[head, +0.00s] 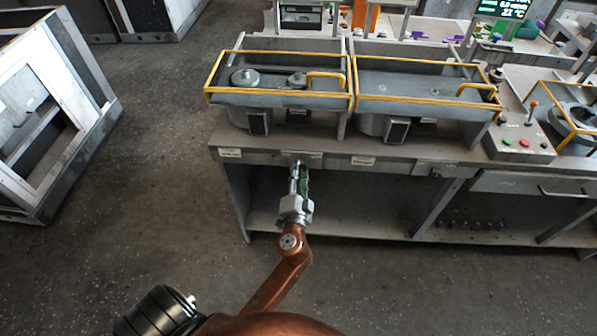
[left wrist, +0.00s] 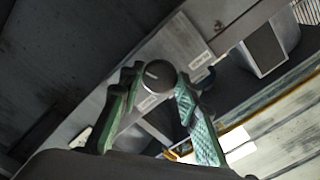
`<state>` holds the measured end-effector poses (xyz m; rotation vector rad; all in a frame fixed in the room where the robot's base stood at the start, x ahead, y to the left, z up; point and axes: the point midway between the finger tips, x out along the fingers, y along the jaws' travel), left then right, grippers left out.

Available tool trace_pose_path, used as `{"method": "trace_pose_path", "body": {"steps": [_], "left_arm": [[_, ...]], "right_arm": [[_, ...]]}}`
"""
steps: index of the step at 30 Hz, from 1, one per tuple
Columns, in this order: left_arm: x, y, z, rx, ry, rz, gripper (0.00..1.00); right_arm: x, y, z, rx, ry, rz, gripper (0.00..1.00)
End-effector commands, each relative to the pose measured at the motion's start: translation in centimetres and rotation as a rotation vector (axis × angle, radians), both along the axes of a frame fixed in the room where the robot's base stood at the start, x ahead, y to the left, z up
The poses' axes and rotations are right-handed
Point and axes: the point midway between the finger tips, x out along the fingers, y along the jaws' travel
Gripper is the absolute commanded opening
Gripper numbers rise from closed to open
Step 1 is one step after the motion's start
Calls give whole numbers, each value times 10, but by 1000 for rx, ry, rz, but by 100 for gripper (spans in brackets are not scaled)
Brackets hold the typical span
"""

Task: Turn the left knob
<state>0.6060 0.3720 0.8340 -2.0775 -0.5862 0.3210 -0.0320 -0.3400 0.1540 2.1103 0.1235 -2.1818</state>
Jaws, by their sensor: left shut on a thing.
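The left knob (left wrist: 158,75) is a dark round knob with a short pale line on its face, in the left wrist view on the bench's front panel. My left gripper (left wrist: 156,84) has its green fingers on either side of the knob, shut on it. In the head view my left gripper (head: 299,172) reaches up to the front edge of the workbench (head: 390,153), below the left caged housing. The knob is mostly hidden there by the gripper. My right gripper is not in view.
Two housings with yellow-edged guards (head: 280,97) stand on the bench above the gripper. Pale labels (head: 363,161) sit along the front edge. A control box (head: 520,142) with buttons and a lever stands at right. The floor left of the bench is clear up to a metal frame (head: 85,65).

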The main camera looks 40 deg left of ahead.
Motion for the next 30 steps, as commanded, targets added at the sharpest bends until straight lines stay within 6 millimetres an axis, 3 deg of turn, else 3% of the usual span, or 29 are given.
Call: {"method": "trace_pose_path", "body": {"steps": [23,24,30], "left_arm": [[1,-1,1,82,48,-3,6],[1,-1,1,82,48,-3,33],[0,-1,0,82,49,-2,47]], "right_arm": [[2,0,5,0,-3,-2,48],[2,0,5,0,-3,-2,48],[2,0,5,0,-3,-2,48]]}}
